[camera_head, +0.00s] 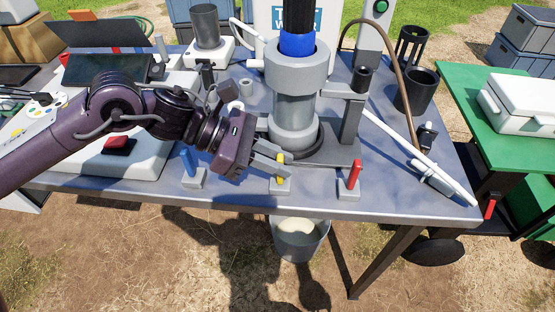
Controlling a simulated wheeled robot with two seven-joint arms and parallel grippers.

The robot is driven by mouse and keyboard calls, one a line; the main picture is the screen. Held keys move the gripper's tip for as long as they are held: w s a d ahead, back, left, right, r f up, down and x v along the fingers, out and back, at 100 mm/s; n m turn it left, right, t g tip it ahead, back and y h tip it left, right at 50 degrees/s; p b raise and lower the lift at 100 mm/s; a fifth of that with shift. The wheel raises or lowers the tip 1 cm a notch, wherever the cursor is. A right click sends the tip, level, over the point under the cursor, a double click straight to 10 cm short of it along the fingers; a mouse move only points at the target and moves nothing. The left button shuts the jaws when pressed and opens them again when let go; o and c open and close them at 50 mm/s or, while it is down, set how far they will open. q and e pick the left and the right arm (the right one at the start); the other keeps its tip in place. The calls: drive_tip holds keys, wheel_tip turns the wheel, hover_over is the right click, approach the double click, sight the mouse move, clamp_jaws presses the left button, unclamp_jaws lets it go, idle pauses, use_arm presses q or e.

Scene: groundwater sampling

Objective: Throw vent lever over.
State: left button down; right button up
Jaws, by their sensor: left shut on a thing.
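Three small levers stand on grey bases along the table's front edge: a blue lever (188,162), a yellow lever (281,157) and a red lever (354,174). Nothing readable marks which one is the vent lever. My left gripper (272,163) reaches in from the left and is shut on the yellow lever, with its fingers hiding part of the handle. The yellow lever's base (280,187) shows just below the fingers. The blue and red levers stand apart from the gripper, roughly upright. My right gripper is out of the picture.
A grey cylinder (295,100) with a blue collar stands close behind the gripper. The table (330,206) has a bare front edge, with a bucket (300,240) below it. A white tube (400,140) lies at the right. A red button box (117,146) sits under my left arm.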

use_arm(q)
drive_tip(key=c, duration=1.3)
unclamp_jaws()
drive_tip(key=shift+a+r, duration=0.15)
drive_tip(key=shift+a, duration=0.15)
drive_tip(key=b+v, duration=0.1)
drive_tip(key=v, duration=0.6)
drive_tip(key=shift+a, duration=0.1)
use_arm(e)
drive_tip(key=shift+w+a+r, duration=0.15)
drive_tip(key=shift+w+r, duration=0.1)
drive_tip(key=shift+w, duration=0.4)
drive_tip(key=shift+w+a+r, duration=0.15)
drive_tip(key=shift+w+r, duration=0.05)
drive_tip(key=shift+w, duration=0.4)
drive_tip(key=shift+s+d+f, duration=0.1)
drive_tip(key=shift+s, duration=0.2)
